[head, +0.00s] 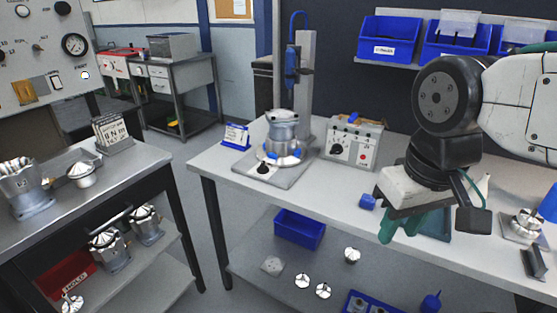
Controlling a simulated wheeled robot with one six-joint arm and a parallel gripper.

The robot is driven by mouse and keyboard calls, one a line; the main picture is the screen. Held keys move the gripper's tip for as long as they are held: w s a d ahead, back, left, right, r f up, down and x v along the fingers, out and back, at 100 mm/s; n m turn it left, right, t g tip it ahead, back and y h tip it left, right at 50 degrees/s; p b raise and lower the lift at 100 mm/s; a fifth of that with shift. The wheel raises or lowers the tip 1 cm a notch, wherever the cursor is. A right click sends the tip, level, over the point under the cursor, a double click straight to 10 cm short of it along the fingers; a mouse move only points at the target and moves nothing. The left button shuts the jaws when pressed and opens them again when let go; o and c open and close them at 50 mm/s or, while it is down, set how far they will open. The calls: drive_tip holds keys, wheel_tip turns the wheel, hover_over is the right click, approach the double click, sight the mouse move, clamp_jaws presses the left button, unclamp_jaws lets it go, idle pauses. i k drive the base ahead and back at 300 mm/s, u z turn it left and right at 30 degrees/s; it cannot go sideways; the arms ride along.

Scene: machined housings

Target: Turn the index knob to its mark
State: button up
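A grey control box (352,145) stands on the workbench, with a black knob (337,149) on its front face and small coloured buttons beside it. Another small black knob (262,168) sits at the front of the fixture plate (287,178), below a metal housing (283,132). I cannot tell which is the index knob, and the marks are too small to read. My gripper (400,229) hangs over the bench's front edge, right of both knobs and apart from them. Its green fingers point down and look spread, with nothing visible between them.
A blue block (367,202) lies on the workbench (330,205) left of my gripper. A post with a blue tool (292,65) rises behind the housing. Blue bins (388,40) hang on the wall. A second bench (125,172) stands left, across a floor gap.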

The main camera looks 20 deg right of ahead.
sight(262, 169)
drive_tip(key=k, duration=0.65)
drive_tip(key=u, duration=0.85)
drive_tip(key=i, duration=1.5)
drive_tip(key=z, duration=0.6)
